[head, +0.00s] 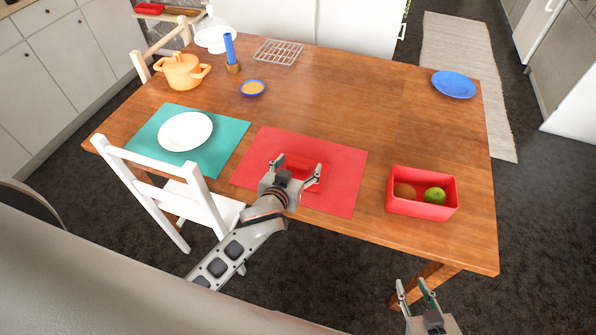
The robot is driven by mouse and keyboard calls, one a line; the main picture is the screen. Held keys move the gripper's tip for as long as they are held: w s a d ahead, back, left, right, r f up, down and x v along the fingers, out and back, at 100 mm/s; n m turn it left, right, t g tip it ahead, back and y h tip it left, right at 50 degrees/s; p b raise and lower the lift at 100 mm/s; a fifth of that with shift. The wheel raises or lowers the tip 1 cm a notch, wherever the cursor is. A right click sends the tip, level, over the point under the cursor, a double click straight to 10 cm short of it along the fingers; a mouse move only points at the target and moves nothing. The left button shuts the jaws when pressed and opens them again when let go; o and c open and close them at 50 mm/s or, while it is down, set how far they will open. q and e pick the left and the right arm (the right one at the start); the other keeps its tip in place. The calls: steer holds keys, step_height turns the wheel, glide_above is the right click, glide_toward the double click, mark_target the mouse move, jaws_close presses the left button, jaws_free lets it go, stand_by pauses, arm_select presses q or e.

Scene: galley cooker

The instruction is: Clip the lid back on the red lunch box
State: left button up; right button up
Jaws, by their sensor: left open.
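The red lunch box (423,208) stands open on the right part of the wooden table. A green apple and a brown round fruit lie inside it. A flat red piece that looks like the lid (312,186) lies on the red placemat (343,190). My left gripper (294,168) is open over this piece and hides much of it. I cannot tell whether its fingers touch the piece. My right gripper (412,283) is open and empty, low in front of the table's near edge, below the lunch box in the picture.
A white plate (185,131) lies on a teal placemat (222,153) at left. An orange pot (182,71), a blue candle (230,50), a small bowl (252,88) and a wire rack (279,52) stand further back. A blue plate (453,84) is far right. A white chair (170,190) stands at the near edge.

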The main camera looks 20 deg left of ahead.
arm_select(q)
steer(key=c, duration=1.2)
steer(key=shift+r, duration=0.15)
